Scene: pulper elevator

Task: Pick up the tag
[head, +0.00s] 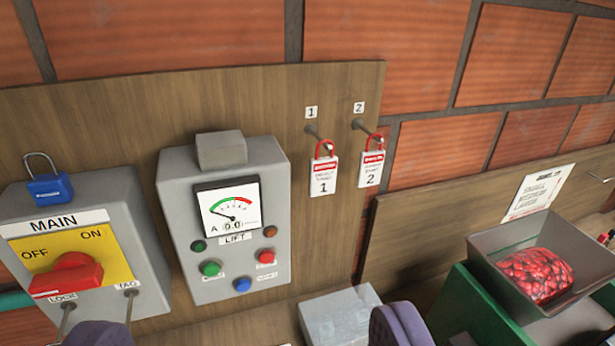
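Two white tags with red headers and red loops hang on pegs on the wooden board: tag 1 (324,178) under a label "1", and tag 2 (371,169) to its right under a label "2". They hang side by side with a small gap. My gripper (248,330) shows only as dark purple fingertips at the bottom edge, one at left and one right of centre. The fingers are wide apart with nothing held between them, below and well short of the tags. The rest of the gripper is out of frame.
A grey MAIN switch box (150,287) has a red knob at OFF, LOCK and TAG pegs, and a blue padlock (50,188) on top. The LIFT panel (173,200) stands left of the tags. A grey box (338,318) and a hopper of red berries (538,275) are lower right.

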